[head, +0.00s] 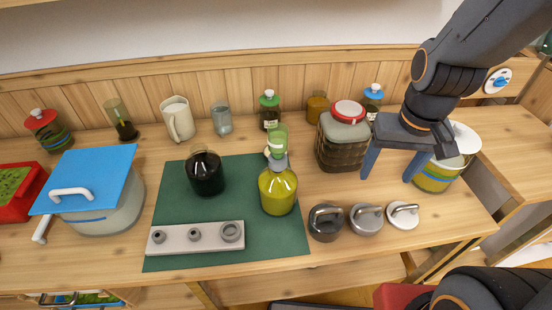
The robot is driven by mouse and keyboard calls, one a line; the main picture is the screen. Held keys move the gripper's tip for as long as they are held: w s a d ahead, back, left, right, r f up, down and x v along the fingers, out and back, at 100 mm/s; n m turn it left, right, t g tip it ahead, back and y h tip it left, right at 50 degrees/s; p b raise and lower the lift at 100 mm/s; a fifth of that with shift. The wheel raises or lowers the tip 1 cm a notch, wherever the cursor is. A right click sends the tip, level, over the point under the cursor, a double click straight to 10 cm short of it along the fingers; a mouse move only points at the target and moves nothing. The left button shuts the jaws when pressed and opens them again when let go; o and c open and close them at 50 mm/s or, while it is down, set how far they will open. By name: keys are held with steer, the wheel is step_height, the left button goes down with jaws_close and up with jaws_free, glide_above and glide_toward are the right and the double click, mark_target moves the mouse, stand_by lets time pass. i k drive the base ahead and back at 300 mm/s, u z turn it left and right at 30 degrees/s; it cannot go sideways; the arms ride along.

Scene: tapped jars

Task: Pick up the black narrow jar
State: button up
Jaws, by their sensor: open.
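A black jar (206,176) with a rounded body and a narrower glassy neck stands upright on the dark green mat (165,222), left of centre. Nothing touches it from my side. My gripper (392,172) is open and empty at the right. Its blue-grey fingers point down between the brown wicker-look jar (340,150) and the yellow-green striped pot (439,175). It is far to the right of the black jar. A yellow-green jar (278,192) with a green and grey top stands on the mat, between the black jar and my gripper.
A grey strip with three rings (176,238) lies at the mat's front. Three handled lids (366,220) sit near the table's front right. A blue-lidded pot (110,213) and red tray (14,205) are left. A pitcher (179,121), a glass (222,119) and bottles line the back.

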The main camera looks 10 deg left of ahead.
mark_target(204, 168)
steer(key=u, duration=0.05)
steer(key=k, duration=0.5)
steer(key=u, duration=0.3)
steer(key=i, duration=0.45)
steer(key=u, duration=0.95)
steer(key=k, duration=0.5)
steer(key=u, duration=0.55)
steer(key=i, duration=0.85)
steer(key=z, duration=0.25)
